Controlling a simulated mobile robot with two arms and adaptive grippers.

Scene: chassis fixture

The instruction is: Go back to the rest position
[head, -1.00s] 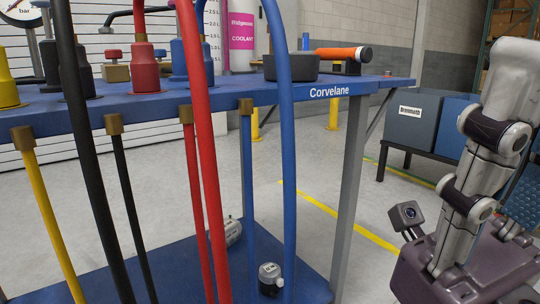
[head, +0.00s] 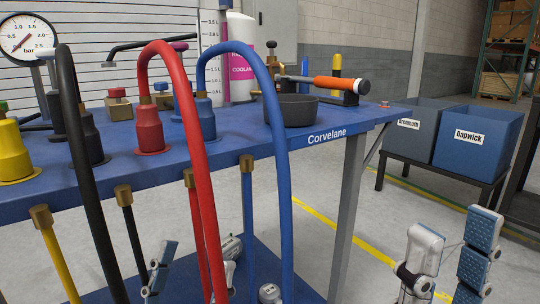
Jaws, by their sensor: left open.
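My right gripper (head: 452,252) is at the bottom right, over the open floor. Its two fingers, one with blue pads facing me, stand upright and apart, and it looks empty. The blue bench (head: 368,113), labelled Corvelane, stands on the left and middle. A black hose (head: 82,170), a red hose (head: 189,110) and a blue hose (head: 276,130) arch over its front edge.
A black round dish (head: 291,111) and an orange-handled tool (head: 340,85) are on the benchtop. A pressure gauge (head: 27,38) stands at the back left. Blue bins (head: 475,138) sit on a stand at right. The floor (head: 350,265) between bench and right gripper is clear.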

